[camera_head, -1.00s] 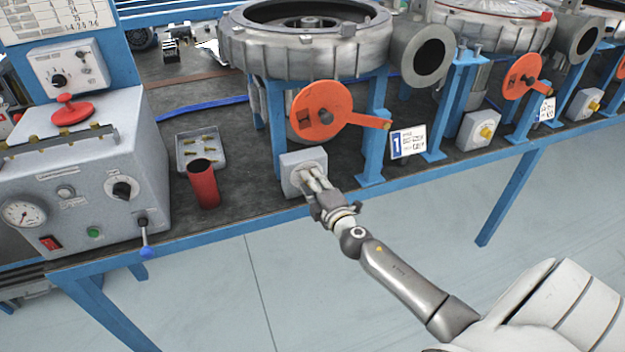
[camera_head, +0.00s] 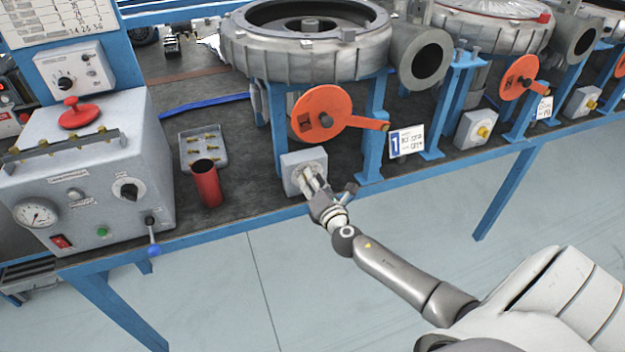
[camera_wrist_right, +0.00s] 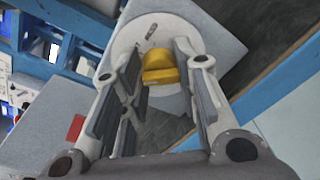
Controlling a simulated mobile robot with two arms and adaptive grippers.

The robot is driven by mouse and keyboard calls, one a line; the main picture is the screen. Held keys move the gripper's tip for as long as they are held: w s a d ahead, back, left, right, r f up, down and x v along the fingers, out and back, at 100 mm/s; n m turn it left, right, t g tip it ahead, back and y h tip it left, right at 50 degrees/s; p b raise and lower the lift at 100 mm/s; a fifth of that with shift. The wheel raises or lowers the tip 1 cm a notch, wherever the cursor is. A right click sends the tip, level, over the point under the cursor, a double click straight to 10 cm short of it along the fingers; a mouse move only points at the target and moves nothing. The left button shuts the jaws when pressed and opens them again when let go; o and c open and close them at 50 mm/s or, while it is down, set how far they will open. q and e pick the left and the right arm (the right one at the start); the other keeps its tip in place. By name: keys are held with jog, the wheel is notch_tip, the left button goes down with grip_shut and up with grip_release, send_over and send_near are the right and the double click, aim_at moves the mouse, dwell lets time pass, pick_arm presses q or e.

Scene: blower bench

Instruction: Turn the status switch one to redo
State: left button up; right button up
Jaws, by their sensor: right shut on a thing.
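Status switch one is a grey box (camera_head: 291,174) at the bench's front edge, beside the plate marked 1 (camera_head: 406,141). Its round dial and yellow knob (camera_wrist_right: 158,66) show in the right wrist view. My right gripper (camera_head: 309,178) is at the front of the switch, with its fingers on either side of the yellow knob and shut on it. The knob is mostly hidden by the fingers in the head view. I cannot read any marks on the dial. My left gripper is not in view.
A red cup (camera_head: 207,184) and a small tray of brass parts (camera_head: 220,157) stand left of the switch. An orange handwheel (camera_head: 320,114) is just above it. A grey control box (camera_head: 85,180) is at the left. Two more switches with yellow knobs (camera_head: 476,130) sit further right.

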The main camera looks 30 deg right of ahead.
jog(key=shift+n, duration=0.5)
dwell(0.3)
jog(key=o, duration=1)
jog(key=v, duration=1.2)
jog(key=shift+a, duration=0.1)
